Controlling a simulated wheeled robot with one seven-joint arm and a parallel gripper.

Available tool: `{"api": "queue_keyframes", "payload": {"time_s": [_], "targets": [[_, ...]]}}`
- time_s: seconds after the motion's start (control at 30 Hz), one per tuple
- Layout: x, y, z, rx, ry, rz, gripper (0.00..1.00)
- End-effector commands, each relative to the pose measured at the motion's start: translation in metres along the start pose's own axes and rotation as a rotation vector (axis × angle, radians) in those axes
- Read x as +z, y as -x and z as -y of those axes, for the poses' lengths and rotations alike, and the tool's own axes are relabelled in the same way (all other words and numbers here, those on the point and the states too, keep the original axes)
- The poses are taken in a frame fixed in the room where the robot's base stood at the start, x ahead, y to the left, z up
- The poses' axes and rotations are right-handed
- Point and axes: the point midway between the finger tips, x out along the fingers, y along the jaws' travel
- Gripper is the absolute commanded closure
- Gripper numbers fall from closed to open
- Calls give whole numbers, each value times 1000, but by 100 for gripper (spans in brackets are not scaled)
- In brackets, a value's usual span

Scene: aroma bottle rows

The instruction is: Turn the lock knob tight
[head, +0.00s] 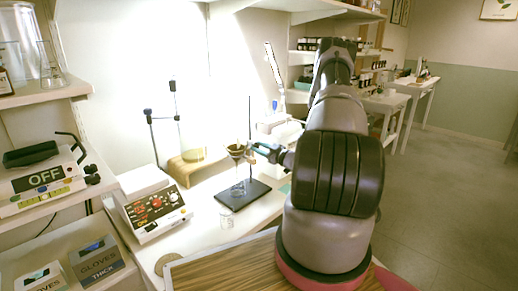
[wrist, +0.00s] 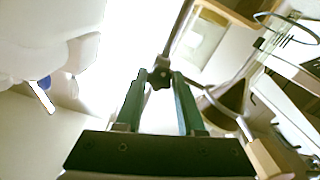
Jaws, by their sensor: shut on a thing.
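In the wrist view the dark lock knob (wrist: 160,78) sits between the tips of my gripper (wrist: 160,84), whose two teal fingers are shut on it. A metal rod (wrist: 180,30) runs up from behind the knob. In the head view my gripper (head: 263,150) reaches from the right to the stand rod (head: 249,115), beside the funnel (head: 237,150). The funnel also shows in the wrist view (wrist: 230,95), right of the fingers. The stand rises from a black base plate (head: 257,190). The knob's threads and tightness cannot be seen.
A glass vessel (head: 237,188) stands on the base below the funnel, and a small glass jar (head: 226,216) stands in front. A wooden block (head: 187,168) is behind. My arm covers much of the right side.

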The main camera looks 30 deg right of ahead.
Motion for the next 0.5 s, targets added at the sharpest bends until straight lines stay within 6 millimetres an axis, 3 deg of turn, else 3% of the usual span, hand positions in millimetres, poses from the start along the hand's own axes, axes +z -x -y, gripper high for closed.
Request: {"api": "queue_keyframes", "payload": {"time_s": [0.37,0.4,0.47,0.5], "targets": [[1,1,-1,2,-5,2,100],[1,1,-1,2,-5,2,51],[1,1,-1,2,-5,2,32],[1,1,-1,2,-5,2,32]]}}
